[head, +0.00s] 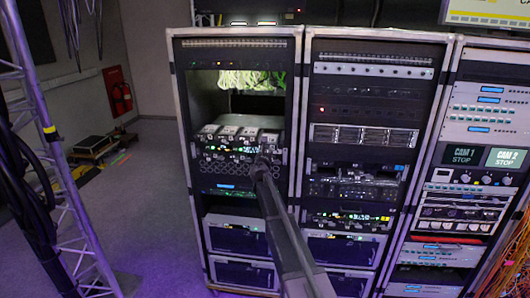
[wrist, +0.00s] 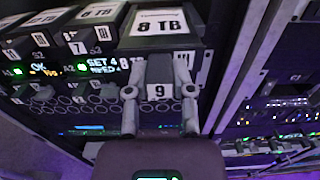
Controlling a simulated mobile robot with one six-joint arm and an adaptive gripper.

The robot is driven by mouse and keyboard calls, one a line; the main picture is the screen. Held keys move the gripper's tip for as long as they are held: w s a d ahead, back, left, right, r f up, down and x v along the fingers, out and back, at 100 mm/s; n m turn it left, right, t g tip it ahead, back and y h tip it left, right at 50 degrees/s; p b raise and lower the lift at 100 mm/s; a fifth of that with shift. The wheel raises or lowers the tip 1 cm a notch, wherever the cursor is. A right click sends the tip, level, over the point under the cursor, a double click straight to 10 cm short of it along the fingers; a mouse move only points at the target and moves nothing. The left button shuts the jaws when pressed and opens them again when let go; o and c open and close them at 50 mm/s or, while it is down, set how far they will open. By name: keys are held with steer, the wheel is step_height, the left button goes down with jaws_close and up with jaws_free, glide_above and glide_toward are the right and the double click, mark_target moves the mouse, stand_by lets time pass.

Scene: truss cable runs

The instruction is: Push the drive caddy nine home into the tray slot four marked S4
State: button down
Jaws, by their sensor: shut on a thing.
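Drive caddy nine (wrist: 162,28) shows in the wrist view with a white "8 TB" label on top and a "9" on its front handle. My gripper (wrist: 160,78) is shut on that handle, one finger on each side. The caddy sits at the right end of a row of caddies in the tray (head: 205,153) and looks further forward than its neighbours. The S4 mark and the slot's inside are hidden behind the caddy and fingers. In the head view my gripper (head: 262,161) reaches the tray's front right; details there are too small to tell.
Other caddies (wrist: 97,14) stand to the left in the row. Small green-lit displays (wrist: 102,65) are on the tray front, partly covered by my gripper. A rack post (wrist: 235,75) stands close on the right. Green cables (head: 250,79) hang above the tray.

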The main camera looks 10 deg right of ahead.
mark_target(269, 142)
steer(key=shift+w+d, duration=0.2)
steer(key=shift+w, duration=0.4)
stand_by(0.7)
steer(key=shift+x, duration=2.8)
steer(key=shift+w+d, duration=0.2)
steer(key=shift+w, duration=0.45)
steer(key=shift+c, duration=2)
jaws_free()
steer(key=shift+s, duration=0.1)
steer(key=v, duration=1.2)
steer(key=shift+r, duration=0.1)
